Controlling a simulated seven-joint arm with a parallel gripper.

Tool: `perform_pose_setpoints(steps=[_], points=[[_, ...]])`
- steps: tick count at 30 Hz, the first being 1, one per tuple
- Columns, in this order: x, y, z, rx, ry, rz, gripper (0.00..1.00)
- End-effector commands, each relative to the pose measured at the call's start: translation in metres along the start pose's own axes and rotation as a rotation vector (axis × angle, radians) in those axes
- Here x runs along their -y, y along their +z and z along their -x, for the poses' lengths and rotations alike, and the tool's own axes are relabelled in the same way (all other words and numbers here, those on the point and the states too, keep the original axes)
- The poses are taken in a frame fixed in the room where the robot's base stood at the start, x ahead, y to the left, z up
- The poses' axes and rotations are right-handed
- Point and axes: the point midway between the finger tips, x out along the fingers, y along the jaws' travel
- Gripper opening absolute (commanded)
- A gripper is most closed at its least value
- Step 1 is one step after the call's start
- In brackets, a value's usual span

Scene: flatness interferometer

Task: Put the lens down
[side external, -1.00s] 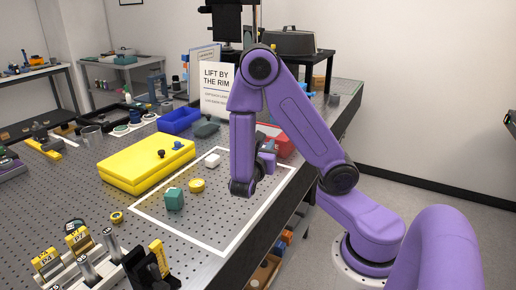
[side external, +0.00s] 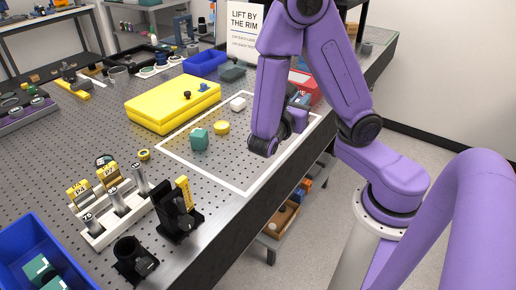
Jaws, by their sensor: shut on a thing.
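My gripper (side external: 297,119) is partly seen behind my purple wrist, over the right side of the white-outlined area (side external: 241,191). It is shut. Its fingertips and what is between them are hidden by my arm, so I cannot make out the lens or its height above the table. Inside the outline, a teal block (side external: 199,140), a small yellow round piece (side external: 222,127) and a white block (side external: 238,104) stand to the left of my wrist.
A yellow case (side external: 172,105) lies behind the outline at left. A red box (side external: 304,84) is behind my arm. A rack of labelled posts (side external: 104,232), black holders (side external: 177,219) and a blue bin (side external: 30,240) stand at front left. The outline's front part is clear.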

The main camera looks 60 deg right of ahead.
Motion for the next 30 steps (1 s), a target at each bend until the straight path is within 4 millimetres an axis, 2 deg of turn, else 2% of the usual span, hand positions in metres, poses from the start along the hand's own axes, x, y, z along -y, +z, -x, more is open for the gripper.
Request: perform_pose_setpoints(steps=[1, 6, 12, 26, 30], points=[[0.003, 0.0, 0.011, 0.0, -0.013, 0.0, 0.0], [0.016, 0.001, 0.036, 0.0, -0.065, 0.001, 0.0], [0.025, 0.002, 0.051, 0.001, -0.098, 0.002, 0.0], [0.005, -0.009, 0.048, 0.001, -0.105, 0.004, 0.0], [-0.02, -0.021, 0.04, 0.001, -0.108, 0.003, 0.0]])
